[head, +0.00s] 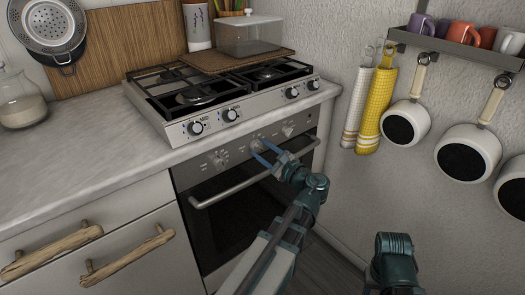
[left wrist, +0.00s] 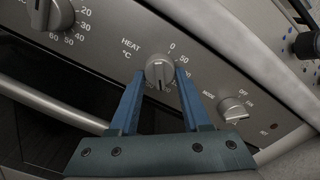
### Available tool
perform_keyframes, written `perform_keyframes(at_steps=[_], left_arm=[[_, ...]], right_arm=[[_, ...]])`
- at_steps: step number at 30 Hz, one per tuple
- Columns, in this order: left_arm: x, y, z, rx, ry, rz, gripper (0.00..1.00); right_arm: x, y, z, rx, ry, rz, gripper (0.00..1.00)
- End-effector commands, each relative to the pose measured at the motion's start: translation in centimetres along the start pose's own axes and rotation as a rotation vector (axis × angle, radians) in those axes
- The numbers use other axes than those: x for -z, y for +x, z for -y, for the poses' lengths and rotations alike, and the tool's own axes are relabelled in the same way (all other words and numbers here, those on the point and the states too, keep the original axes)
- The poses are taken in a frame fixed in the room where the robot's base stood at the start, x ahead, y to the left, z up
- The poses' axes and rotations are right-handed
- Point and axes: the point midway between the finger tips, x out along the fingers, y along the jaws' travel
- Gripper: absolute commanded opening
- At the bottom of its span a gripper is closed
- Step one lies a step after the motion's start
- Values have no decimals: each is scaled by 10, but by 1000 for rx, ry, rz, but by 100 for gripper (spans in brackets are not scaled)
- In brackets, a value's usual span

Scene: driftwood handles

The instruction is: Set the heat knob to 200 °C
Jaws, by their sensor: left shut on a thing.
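The heat knob (left wrist: 159,70) is a round grey knob on the oven's front panel, marked "HEAT °C" in the left wrist view. It also shows small in the head view (head: 256,142). My left gripper (left wrist: 158,78) has its two blue fingers on either side of the knob and is shut on it. Numbers 0 and 50 read clearly at the knob's upper right; the lower numbers are partly hidden by the right finger. The grip bar stands roughly upright in the picture; its exact setting cannot be told.
A timer knob (left wrist: 52,14) is to the left and a mode knob (left wrist: 233,109) to the right on the same panel. The oven handle (head: 240,184) runs below. The hob (head: 225,98) is above. Part of my right arm shows at the lower right.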

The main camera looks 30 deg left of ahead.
Motion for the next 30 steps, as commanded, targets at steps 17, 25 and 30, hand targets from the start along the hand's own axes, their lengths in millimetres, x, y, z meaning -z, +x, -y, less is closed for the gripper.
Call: perform_keyframes(at_steps=[17,25,30], left_arm=[[1,0,-1,-1,3,-2,77],[0,-1,0,-1,3,-1,77],[0,-14,0,3,3,-3,77]], right_arm=[[0,0,0,0,0,0,50],[0,0,0,0,0,0,50],[0,0,0,0,0,0,50]])
